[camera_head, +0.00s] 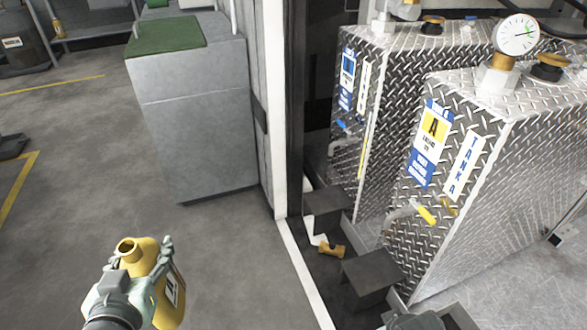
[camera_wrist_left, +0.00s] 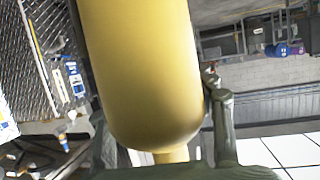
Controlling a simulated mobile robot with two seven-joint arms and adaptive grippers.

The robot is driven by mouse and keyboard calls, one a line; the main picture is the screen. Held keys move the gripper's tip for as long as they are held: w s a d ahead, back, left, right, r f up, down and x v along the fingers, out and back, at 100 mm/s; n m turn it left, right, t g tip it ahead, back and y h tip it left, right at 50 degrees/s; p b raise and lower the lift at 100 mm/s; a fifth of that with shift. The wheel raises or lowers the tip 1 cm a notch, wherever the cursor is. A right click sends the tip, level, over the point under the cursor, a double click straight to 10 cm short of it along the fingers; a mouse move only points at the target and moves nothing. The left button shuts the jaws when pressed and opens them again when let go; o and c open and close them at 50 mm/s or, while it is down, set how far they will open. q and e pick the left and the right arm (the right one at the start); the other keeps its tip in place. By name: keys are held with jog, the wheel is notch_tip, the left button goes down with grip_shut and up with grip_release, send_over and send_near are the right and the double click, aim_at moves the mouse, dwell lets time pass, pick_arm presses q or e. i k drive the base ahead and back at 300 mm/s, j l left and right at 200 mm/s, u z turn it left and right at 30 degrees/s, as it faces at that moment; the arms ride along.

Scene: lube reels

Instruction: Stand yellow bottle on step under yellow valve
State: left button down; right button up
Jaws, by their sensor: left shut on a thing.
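The yellow bottle (camera_head: 168,290) is in my left gripper (camera_head: 140,278) at the lower left of the head view, over open floor. The gripper is shut around it, and the bottle's open mouth faces up. In the left wrist view the bottle (camera_wrist_left: 140,70) fills the middle, beside a gripper finger (camera_wrist_left: 222,125). The yellow valve (camera_head: 427,214) is on the front of tank A at the right. A dark step (camera_head: 372,272) is below it, with its top bare. A grey-green part of my right side shows at the bottom edge; its fingers cannot be made out.
A second dark step (camera_head: 323,201) is below the blue valve (camera_head: 342,124) of the farther tank. A brass-coloured piece (camera_head: 332,250) lies on the dark floor between the steps. A white edge strip (camera_head: 303,272) and post (camera_head: 275,100) separate this area from the clear floor. A grey cabinet (camera_head: 195,130) stands behind.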

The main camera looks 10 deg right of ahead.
aim_at(372, 271)
jog(key=i+j+z, duration=0.1)
jog(key=z, duration=0.3)
jog(key=i+j+z, duration=0.25)
jog(key=z, duration=0.15)
jog(key=i+j+z, duration=0.15)
jog(key=z, duration=0.25)
jog(key=i+j+z, duration=0.1)
jog(key=j+z, duration=0.55)
jog(key=z, duration=0.2)
jog(key=i+j+z, duration=0.1)
jog(key=j+z, duration=0.15)
jog(key=j, duration=0.15)
jog(key=i+j+z, duration=0.1)
jog(key=j+z, duration=0.2)
jog(key=j, duration=0.15)
